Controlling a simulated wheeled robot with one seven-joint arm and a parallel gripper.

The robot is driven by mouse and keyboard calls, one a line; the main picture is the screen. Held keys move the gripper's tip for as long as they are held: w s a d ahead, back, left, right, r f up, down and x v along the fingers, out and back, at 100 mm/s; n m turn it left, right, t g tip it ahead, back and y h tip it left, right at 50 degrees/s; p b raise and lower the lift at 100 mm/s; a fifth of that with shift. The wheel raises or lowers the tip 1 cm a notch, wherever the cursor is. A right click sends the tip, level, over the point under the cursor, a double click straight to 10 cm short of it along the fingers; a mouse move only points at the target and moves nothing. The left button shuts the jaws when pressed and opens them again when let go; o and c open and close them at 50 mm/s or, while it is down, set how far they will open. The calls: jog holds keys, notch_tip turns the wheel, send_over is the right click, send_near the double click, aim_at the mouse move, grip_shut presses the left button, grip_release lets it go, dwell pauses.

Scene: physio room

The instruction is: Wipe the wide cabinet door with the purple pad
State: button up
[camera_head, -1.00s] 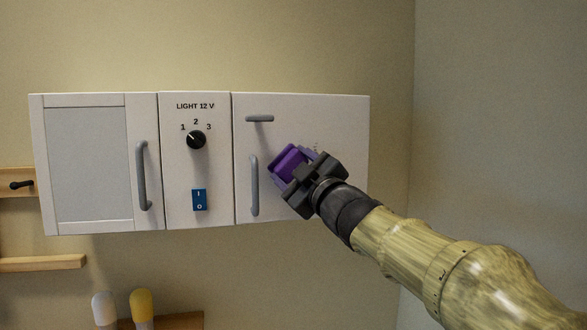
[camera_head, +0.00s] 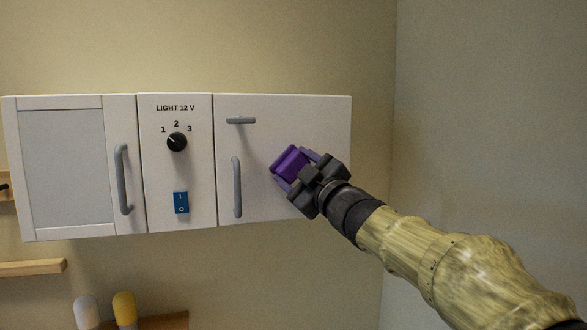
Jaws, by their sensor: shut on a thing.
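The purple pad (camera_head: 289,162) is held between the fingers of my gripper (camera_head: 291,170). My gripper is shut on it. Pad and gripper are in front of the plain white door (camera_head: 325,125) at the right of the wall cabinet, right of its vertical grey handle (camera_head: 237,187). This door looks like the wide one. I cannot tell whether the pad touches its surface. My gripper and wrist hide the door's lower right part. The door looks shut.
A short horizontal grey bar (camera_head: 241,121) sticks out near the door's top left. Left of the door is a panel with a black knob (camera_head: 177,142) and a blue switch (camera_head: 181,202). Further left is a framed door (camera_head: 62,160) with a handle. A wall stands at right.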

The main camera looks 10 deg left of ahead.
jog(key=shift+w+d+p, duration=0.3)
jog(key=shift+w+d, duration=0.2)
jog(key=shift+d, duration=0.25)
jog(key=shift+w+d+p, duration=0.25)
jog(key=shift+w+d, duration=0.2)
jog(key=shift+d, duration=0.3)
jog(key=shift+w+d+p, duration=0.35)
jog(key=shift+w+d, duration=0.15)
jog(key=shift+d, duration=0.35)
jog(key=shift+w+d+p, duration=0.3)
jog(key=shift+w+d, duration=0.2)
jog(key=shift+d, duration=0.3)
jog(key=w+d, duration=0.1)
jog(key=w+d+p, duration=0.1)
jog(key=d, duration=0.1)
jog(key=shift+d, duration=0.1)
jog(key=shift+s+a+b, duration=0.4)
jog(key=shift+s+a, duration=0.15)
jog(key=shift+a, duration=0.3)
jog(key=shift+s+a+b, duration=0.35)
jog(key=shift+s+a, duration=0.15)
jog(key=shift+a, duration=0.3)
